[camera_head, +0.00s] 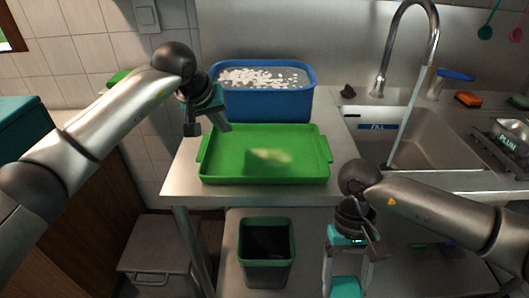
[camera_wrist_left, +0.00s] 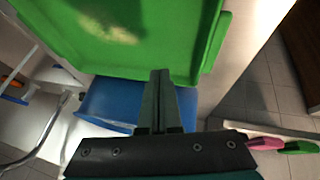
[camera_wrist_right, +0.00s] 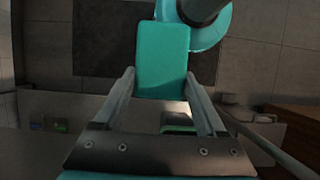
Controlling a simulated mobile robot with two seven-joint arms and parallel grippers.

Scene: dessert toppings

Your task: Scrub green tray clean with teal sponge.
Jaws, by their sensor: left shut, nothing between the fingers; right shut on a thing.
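The green tray (camera_head: 228,168) lies on the metal counter, with a pale yellowish smear (camera_head: 268,157) near its middle. It also shows in the left wrist view (camera_wrist_left: 160,50), with part of the smear at the top. My left gripper (camera_head: 222,124) is shut and empty above the tray's back left corner. My right gripper (camera_head: 348,262) is low in front of the counter, right of the tray. It is shut on the teal sponge (camera_head: 345,287), which shows between its fingers in the right wrist view (camera_wrist_right: 162,62).
A blue tub (camera_head: 262,104) of water with white foam stands behind the tray. A tap (camera_head: 412,90) runs into the sink (camera_head: 433,152) at right. An orange sponge (camera_head: 468,99) lies beyond the sink. A dark green-rimmed bin (camera_head: 266,254) stands below the counter.

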